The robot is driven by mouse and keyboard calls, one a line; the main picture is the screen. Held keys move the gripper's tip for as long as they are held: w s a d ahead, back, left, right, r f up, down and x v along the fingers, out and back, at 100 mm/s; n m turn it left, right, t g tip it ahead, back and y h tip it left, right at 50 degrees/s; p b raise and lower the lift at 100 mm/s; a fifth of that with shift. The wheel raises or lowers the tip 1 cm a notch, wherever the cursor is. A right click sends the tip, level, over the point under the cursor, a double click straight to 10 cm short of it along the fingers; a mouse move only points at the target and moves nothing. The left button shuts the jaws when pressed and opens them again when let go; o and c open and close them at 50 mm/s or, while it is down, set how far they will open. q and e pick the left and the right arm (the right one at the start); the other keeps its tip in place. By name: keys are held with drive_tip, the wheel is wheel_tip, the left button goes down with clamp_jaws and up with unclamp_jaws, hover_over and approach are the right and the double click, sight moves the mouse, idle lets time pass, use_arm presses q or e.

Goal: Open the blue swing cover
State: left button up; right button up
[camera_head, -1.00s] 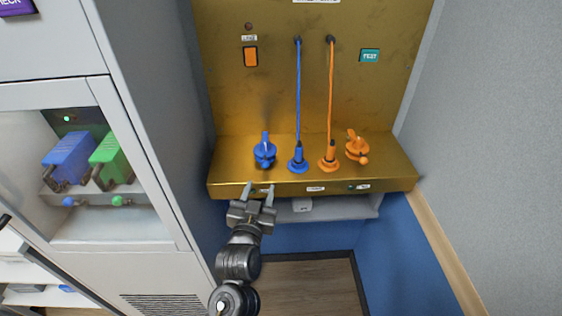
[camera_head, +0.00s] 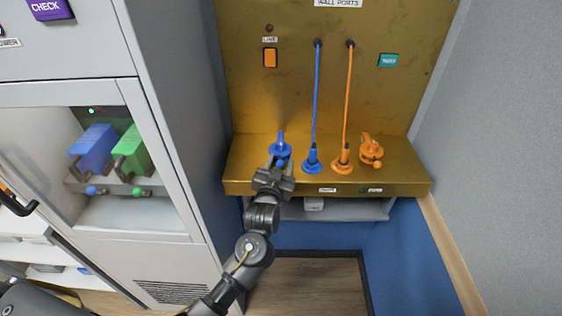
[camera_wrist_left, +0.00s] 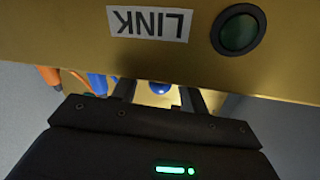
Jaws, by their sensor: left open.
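The blue swing cover (camera_head: 280,147) sits on the gold shelf at the left of the row, with a knob at its front and a tab standing up behind. My left gripper (camera_head: 275,165) is open at the shelf's front edge, its fingertips close to the cover's near side and partly hiding it. I cannot tell whether they touch it. In the left wrist view a round blue knob (camera_wrist_left: 160,88) shows between the two fingers (camera_wrist_left: 158,93), beyond the gold edge. My right gripper is not in view.
A blue plug (camera_head: 312,160) and an orange plug (camera_head: 343,158) with cords stand right of the cover, then an orange swing cover (camera_head: 371,150). The gold shelf (camera_head: 400,184) has a front lip with labels. A grey cabinet (camera_head: 180,120) stands close on the left.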

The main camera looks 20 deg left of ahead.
use_arm(q)
drive_tip(key=shift+w, duration=0.2)
clamp_jaws()
drive_tip(key=shift+a, duration=0.1)
drive_tip(key=a+m+h, duration=0.2)
drive_tip(key=shift+s+a+h, duration=0.15)
drive_tip(key=shift+a+h, duration=0.1)
drive_tip(key=shift+h, duration=0.15)
drive_tip(key=shift+a+m+h, duration=0.5)
drive_tip(key=shift+a+h, duration=0.15)
drive_tip(key=shift+h, duration=0.35)
drive_tip(key=shift+s, duration=0.1)
